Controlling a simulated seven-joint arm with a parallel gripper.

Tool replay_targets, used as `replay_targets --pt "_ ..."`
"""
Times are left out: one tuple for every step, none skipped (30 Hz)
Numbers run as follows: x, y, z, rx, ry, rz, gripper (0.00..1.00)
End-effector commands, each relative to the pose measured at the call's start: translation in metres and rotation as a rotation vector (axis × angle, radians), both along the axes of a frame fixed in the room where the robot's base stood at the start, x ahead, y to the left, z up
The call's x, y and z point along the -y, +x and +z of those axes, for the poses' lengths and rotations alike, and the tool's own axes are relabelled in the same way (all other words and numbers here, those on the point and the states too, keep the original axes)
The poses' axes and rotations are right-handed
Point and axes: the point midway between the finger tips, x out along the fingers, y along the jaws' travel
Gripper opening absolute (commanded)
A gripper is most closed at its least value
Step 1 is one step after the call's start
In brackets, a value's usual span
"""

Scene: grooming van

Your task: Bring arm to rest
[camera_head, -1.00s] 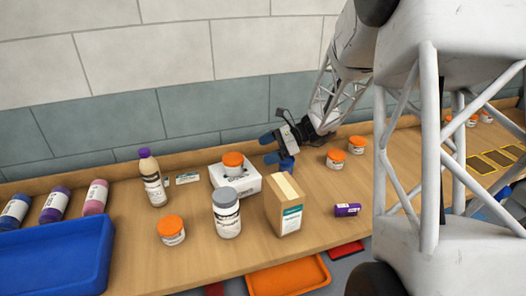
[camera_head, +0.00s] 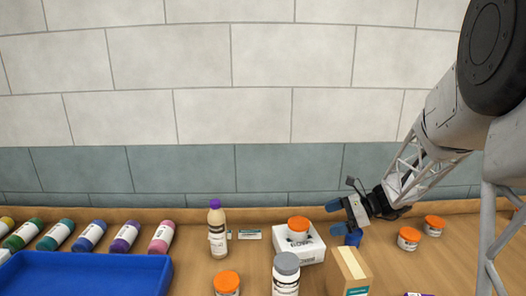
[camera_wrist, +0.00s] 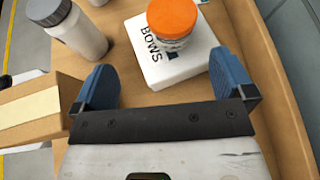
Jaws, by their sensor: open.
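My gripper (camera_head: 341,219) has blue fingers and is at the right of the head view, above the counter. In the wrist view my gripper (camera_wrist: 165,88) is open, its two fingers wide apart with nothing between them. Ahead of the fingertips is a white box (camera_head: 312,250) marked "BOWS", with an orange-lidded jar (camera_head: 298,228) on top. The white box (camera_wrist: 150,65) and the jar (camera_wrist: 173,22) also show in the wrist view, apart from the fingers. A cardboard box (camera_head: 348,270) stands below my gripper in the head view, close to the left finger in the wrist view.
The wooden counter (camera_head: 400,265) runs along a tiled wall (camera_head: 200,170). A grey-lidded bottle (camera_head: 286,275), a purple-capped bottle (camera_head: 217,230) and an orange-lidded jar (camera_head: 227,284) stand left. Two more jars (camera_head: 408,238) stand right. A blue tray (camera_head: 90,275) and several lying bottles are at the far left.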

Motion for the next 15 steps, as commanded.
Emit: replay_targets --pt "-0.005 -0.005 0.007 0.018 -0.020 0.018 1.00" --pt "-0.007 -0.009 0.011 0.029 -0.034 0.030 1.00" --pt "-0.011 -0.015 0.016 0.045 -0.056 0.048 1.00" --pt "-0.014 -0.019 0.021 0.058 -0.073 0.062 1.00" --pt "-0.016 -0.024 0.025 0.073 -0.092 0.077 1.00" --pt "-0.020 -0.031 0.031 0.093 -0.116 0.098 1.00" --pt "-0.024 -0.036 0.035 0.107 -0.136 0.116 1.00" --pt "-0.027 -0.042 0.039 0.123 -0.155 0.133 1.00" --pt "-0.031 -0.049 0.046 0.146 -0.184 0.155 1.00" --pt "-0.033 -0.055 0.050 0.161 -0.204 0.173 1.00" --pt "-0.036 -0.061 0.054 0.178 -0.223 0.191 1.00" --pt "-0.039 -0.068 0.059 0.199 -0.249 0.214 1.00" --pt "-0.042 -0.074 0.063 0.216 -0.270 0.231 1.00" --pt "-0.044 -0.079 0.067 0.233 -0.290 0.250 1.00" --pt "-0.047 -0.087 0.072 0.253 -0.317 0.273 1.00"
